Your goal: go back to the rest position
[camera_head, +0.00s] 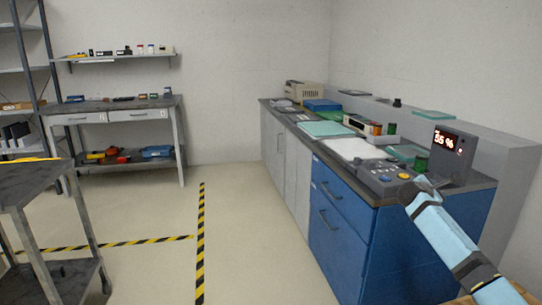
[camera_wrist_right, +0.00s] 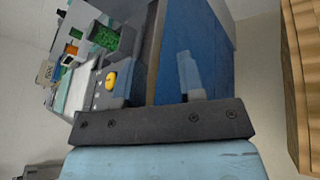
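My right arm, light blue with dark joints, comes in from the lower right in the head view. Its dark end, my right gripper (camera_head: 410,194), is in front of the blue cabinet's (camera_head: 345,226) right end, near the control box (camera_head: 381,177) with coloured buttons. From this angle I cannot make out separate fingers or see anything held. In the right wrist view a dark bar and a light blue link fill the lower part, and the control box (camera_wrist_right: 113,82) with its yellow button shows beyond. My left gripper is in neither view.
A display (camera_head: 445,155) with red digits stands at the counter's right end. Folders, a white sheet and small jars lie along the counter. A dark cart (camera_head: 32,180) stands at the left. A workbench (camera_head: 110,107) is at the back. The floor between is clear, with striped tape.

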